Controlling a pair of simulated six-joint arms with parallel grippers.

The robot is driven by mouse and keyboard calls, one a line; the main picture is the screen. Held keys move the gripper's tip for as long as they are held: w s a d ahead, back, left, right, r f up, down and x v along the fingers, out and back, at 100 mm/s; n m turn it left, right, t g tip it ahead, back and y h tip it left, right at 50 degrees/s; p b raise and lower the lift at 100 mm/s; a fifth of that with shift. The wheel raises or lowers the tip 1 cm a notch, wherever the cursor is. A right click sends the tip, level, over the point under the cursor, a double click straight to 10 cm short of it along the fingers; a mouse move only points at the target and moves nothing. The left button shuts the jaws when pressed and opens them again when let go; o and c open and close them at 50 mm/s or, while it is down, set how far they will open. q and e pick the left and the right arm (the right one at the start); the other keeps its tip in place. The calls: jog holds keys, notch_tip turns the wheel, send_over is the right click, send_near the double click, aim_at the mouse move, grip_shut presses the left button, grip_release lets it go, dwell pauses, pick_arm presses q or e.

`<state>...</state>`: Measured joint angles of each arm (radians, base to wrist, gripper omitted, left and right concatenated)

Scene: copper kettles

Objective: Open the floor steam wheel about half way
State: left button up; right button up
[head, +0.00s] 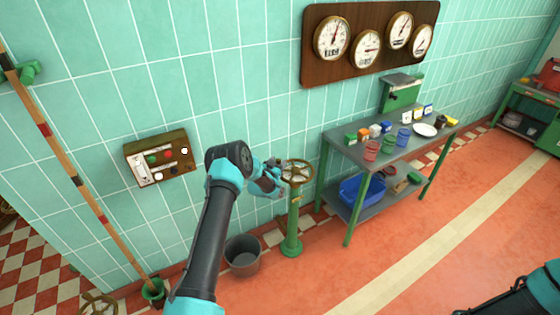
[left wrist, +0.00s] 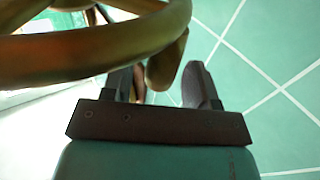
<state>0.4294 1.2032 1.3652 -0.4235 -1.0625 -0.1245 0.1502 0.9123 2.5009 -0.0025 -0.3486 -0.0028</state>
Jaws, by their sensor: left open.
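The brass steam wheel (head: 297,170) lies roughly level on top of a green floor pedestal (head: 293,225) in the head view. My left gripper (head: 277,174) is at the wheel's left side, against the tiled wall behind. In the left wrist view the wheel's rim (left wrist: 90,48) crosses the upper left, very close. A brass knob-like part (left wrist: 163,68) shows between the two dark fingers of my left gripper (left wrist: 160,88). The fingers are apart, with a gap beside that part. Whether either finger touches it cannot be told. My right gripper is out of view.
A grey bucket (head: 243,256) stands left of the pedestal. A grey workbench (head: 390,147) with cups and jars is to the right. A switch box (head: 160,160) and gauge board (head: 370,48) hang on the wall. Another brass wheel (head: 99,304) is low left. Floor in front is clear.

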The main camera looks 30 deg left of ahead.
pick_arm(q)
jog(key=shift+w+a, duration=0.1)
jog(key=shift+w, duration=1.2)
jog(key=shift+c, duration=0.5)
grip_shut()
